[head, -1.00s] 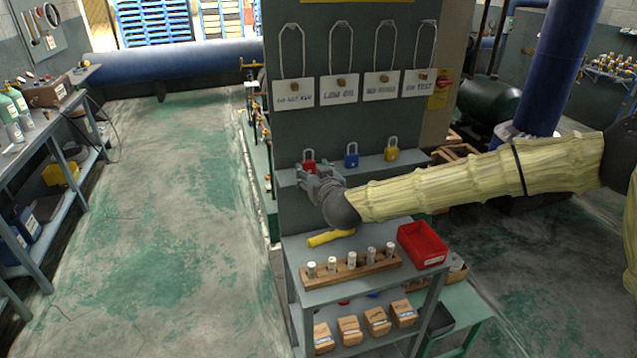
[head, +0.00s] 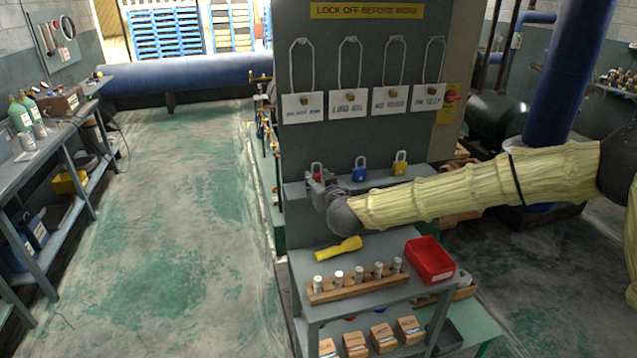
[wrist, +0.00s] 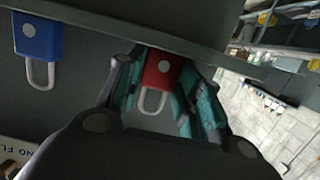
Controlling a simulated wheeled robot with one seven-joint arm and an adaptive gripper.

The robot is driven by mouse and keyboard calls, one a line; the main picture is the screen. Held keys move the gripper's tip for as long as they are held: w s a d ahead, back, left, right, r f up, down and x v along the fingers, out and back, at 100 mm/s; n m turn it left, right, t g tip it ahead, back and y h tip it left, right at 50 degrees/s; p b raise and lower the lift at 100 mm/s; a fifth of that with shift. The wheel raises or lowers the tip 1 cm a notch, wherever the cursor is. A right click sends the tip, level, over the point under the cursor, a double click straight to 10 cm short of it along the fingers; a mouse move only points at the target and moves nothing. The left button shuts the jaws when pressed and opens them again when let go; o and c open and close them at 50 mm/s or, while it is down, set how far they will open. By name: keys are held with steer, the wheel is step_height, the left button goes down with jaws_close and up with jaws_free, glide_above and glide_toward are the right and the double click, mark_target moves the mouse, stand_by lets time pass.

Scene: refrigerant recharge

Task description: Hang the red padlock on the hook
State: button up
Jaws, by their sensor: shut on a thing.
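The red padlock (head: 317,172) stands at the left end of the grey ledge on the panel, its shackle up in the head view. My gripper (head: 318,181) is at it, shut on its body and partly covering it. In the wrist view the red padlock (wrist: 160,72) sits between the two teal-padded fingers (wrist: 158,88), its shackle hanging toward the bottom of the picture. I cannot tell whether it still touches the ledge. Brown pegs or knobs (head: 307,98) show on the white sign plates above; I cannot tell which is the hook.
The blue padlock (head: 359,171) and yellow padlock (head: 400,165) stand to the right on the ledge (head: 380,178). Looped wires rise above the sign plates (head: 349,104). Below, a cart holds a yellow tool (head: 339,248), a wooden rack (head: 357,288) and a red bin (head: 429,261).

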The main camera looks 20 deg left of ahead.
steer(key=shift+r, duration=0.15)
steer(key=shift+r+p, duration=0.4)
steer(key=shift+r, duration=0.35)
steer(key=shift+s+d, duration=0.1)
steer(key=f+v, duration=0.1)
steer(key=v, duration=0.7)
steer(key=shift+s+f, duration=0.2)
steer(key=shift+f, duration=0.1)
stand_by(0.3)
steer(key=shift+d, duration=0.15)
steer(key=s+d+f+m+t+h+b, duration=0.1)
steer(key=s+d+f+m+h+b, duration=0.1)
steer(key=d+f, duration=0.6)
steer(key=s+d+f+m+t+h+b, duration=0.1)
steer(key=s+d+f+h, duration=0.3)
steer(key=d, duration=1.3)
steer(key=s+d+f+m+h+b, duration=0.2)
steer(key=s+d+f+m+b, duration=0.1)
steer(key=d+f, duration=1)
steer(key=shift+s+d+m+t+h, duration=0.15)
steer(key=shift+s+m+t+h, duration=0.15)
steer(key=shift+m+t+h, duration=0.1)
steer(key=shift+f, duration=0.1)
